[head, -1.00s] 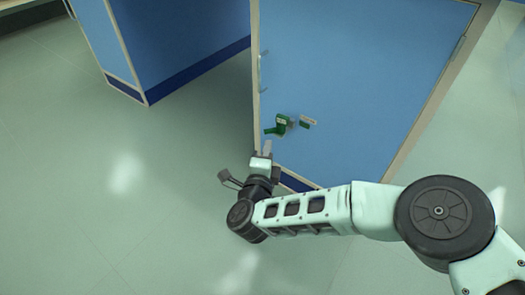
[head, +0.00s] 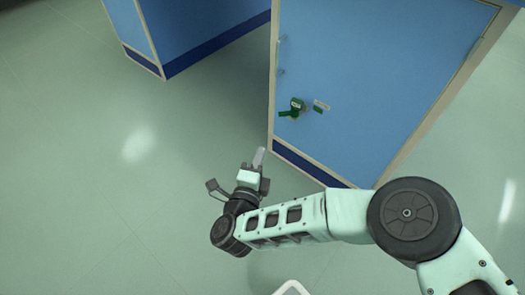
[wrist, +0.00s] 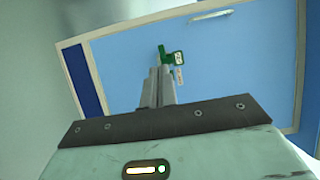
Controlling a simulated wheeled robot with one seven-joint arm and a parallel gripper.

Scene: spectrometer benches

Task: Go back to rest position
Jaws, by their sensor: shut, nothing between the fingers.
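My gripper (head: 259,157) is shut and empty, its grey fingers together, in front of the lower left part of a blue cabinet door (head: 375,70). It is apart from the door. In the wrist view my gripper (wrist: 160,72) shows with its fingers side by side, pointing toward the door. A green latch piece (head: 295,107) is fixed on the door, beyond the fingertips; it also shows in the wrist view (wrist: 171,57), just past the tips. A small green and white tag (head: 320,107) sits right of the latch.
A pale door handle (head: 281,55) stands at the door's left edge. Another blue cabinet (head: 200,30) with a dark base strip stands at the back left. The pale green floor (head: 80,180) is clear on the left. A white rounded edge (head: 291,288) shows at the bottom.

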